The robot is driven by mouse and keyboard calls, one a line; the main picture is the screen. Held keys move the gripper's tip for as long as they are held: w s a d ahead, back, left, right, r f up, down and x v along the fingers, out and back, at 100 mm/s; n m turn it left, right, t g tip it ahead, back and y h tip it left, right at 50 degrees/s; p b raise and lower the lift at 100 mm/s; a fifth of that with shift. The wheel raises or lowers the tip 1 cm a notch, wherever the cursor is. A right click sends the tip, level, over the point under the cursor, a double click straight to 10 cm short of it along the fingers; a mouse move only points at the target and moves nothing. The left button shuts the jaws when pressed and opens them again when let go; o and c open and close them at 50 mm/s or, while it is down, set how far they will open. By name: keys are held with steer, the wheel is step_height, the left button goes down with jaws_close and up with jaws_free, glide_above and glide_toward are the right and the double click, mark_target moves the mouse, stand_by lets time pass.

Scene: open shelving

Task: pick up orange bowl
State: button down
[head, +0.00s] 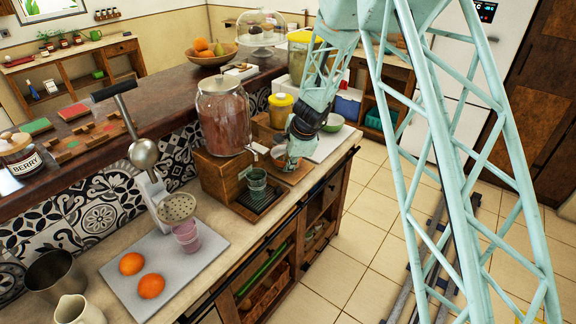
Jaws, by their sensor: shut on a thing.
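My gripper (291,158) reaches down from the upper right to the counter, beside the wooden dispenser stand. It is shut on a small bowl (279,154) with a pale rim and a brownish-orange tone, partly hidden by the fingers. The bowl is over or on a wooden board (297,175); I cannot tell whether it touches the board. A wooden fruit bowl (207,61) with oranges and a pear stands further back on the raised ledge.
A glass jar dispenser (222,112) stands left of my gripper, with a green cup (256,179) in front. Two oranges (150,286) lie on a white board.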

steer(key=shift+r+p, duration=0.55)
steer(key=shift+r, duration=0.7)
steer(key=shift+s+d+b, duration=0.2)
steer(key=shift+s+b, duration=0.15)
steer(key=shift+s, duration=0.15)
steer(key=shift+s+d+b, duration=0.2)
steer(key=shift+s+b, duration=0.1)
steer(key=shift+s, duration=0.15)
steer(key=s+d+b, duration=0.2)
steer(key=s+b, duration=0.1)
steer(key=s, duration=0.3)
steer(key=s+d+r+b, duration=0.1)
steer(key=s+d+b, duration=0.2)
steer(key=s, duration=0.3)
steer(key=shift+s+d+r, duration=0.25)
steer(key=shift+s+d, duration=0.05)
